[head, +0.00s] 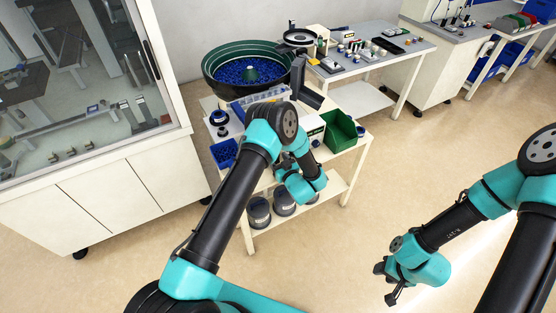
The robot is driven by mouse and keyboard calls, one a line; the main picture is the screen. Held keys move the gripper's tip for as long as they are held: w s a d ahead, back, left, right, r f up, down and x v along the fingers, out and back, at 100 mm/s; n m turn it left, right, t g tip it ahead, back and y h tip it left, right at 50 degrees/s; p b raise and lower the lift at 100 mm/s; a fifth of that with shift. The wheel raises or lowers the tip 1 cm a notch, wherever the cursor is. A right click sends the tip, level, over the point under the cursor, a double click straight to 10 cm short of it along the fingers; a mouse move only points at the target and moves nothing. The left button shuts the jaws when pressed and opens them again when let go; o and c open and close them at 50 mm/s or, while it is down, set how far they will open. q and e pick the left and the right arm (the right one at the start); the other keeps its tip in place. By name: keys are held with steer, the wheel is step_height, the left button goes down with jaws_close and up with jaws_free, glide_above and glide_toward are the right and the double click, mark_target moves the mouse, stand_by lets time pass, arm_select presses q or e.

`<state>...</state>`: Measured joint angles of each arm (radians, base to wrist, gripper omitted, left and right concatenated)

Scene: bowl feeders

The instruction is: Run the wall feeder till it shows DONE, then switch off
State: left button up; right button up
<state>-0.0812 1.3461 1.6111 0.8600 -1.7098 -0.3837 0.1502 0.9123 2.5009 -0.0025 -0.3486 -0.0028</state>
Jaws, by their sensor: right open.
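A bowl feeder (216,88) with a dark green and black stepped bowl full of blue parts stands on a white cart, close to the wall. My right gripper (385,284) is open and empty, above bare floor at the lower right, well away from the cart.
The cart (357,163) also holds a green bin (340,131) and a blue bin (223,153); grey tubs (259,212) stand on its lower shelf. A glazed cabinet (120,185) is at left. A grey bench (375,62) with small items is behind. The floor at right is clear.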

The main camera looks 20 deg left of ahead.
arm_select(q)
steer(key=shift+w+a, duration=0.15)
steer(key=c, duration=0.9)
steer(key=shift+f, duration=0.1)
steer(key=shift+f+t+y, duration=0.2)
steer(key=shift+t+y, duration=0.8)
steer(key=o, duration=0.9)
steer(key=shift+s+d, duration=0.2)
